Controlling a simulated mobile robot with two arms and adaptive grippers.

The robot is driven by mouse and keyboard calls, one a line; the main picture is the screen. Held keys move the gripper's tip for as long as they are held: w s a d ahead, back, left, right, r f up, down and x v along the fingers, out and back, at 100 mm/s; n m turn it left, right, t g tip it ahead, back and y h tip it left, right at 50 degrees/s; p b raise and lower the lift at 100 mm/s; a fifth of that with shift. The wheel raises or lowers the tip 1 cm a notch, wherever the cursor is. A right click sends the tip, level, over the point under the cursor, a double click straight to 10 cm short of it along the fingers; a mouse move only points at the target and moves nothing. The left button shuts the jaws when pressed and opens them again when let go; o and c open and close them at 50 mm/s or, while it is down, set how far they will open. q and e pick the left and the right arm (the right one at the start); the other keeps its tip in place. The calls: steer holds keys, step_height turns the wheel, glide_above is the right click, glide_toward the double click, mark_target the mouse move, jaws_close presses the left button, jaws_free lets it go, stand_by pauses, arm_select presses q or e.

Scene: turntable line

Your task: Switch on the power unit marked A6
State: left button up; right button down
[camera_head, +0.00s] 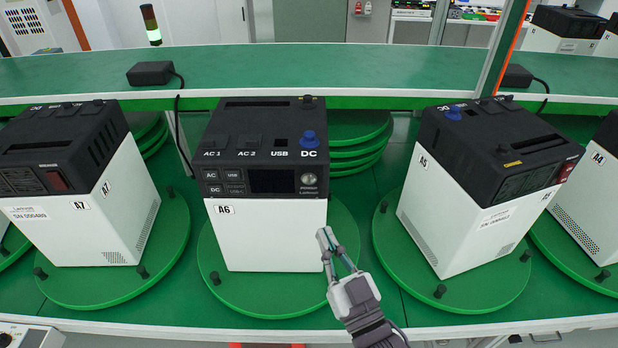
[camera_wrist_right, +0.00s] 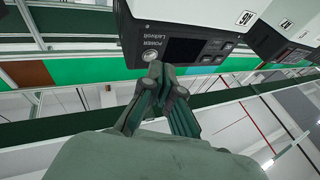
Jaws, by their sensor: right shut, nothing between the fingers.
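The power unit marked A6 (camera_head: 265,232) stands on a green turntable in the middle of the head view, with a white body and black top. Its front panel has a dark display (camera_head: 272,181) and a round silver POWER button (camera_head: 309,179). My right gripper (camera_head: 325,234) is shut and empty, in front of the unit's lower right edge and below the button in the head view. In the right wrist view the closed fingertips (camera_wrist_right: 156,68) appear close to the POWER button (camera_wrist_right: 149,55); the exact gap cannot be told. My left gripper is not in view.
Unit A7 (camera_head: 90,215) stands on the turntable to the left, unit A5 (camera_head: 440,225) to the right, and A4 (camera_head: 590,190) at the right edge. Black pegs stand on the turntables. A black adapter (camera_head: 150,73) lies on the green shelf behind.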

mark_target(309, 179)
step_height(309, 179, up, 5)
steer(key=s+a+n+t+y, duration=0.1)
steer(key=s+a+t+y, duration=0.1)
steer(key=a+y, duration=0.1)
steer(key=shift+s+n+y, duration=0.35)
steer(key=shift+n+y, duration=0.05)
steer(key=shift+y, duration=0.2)
steer(key=shift+f, duration=0.1)
steer(key=w+b, duration=0.2)
steer(key=w, duration=0.7)
steer(key=shift+w+d, duration=0.1)
stand_by(0.9)
steer(key=shift+w, duration=0.3)
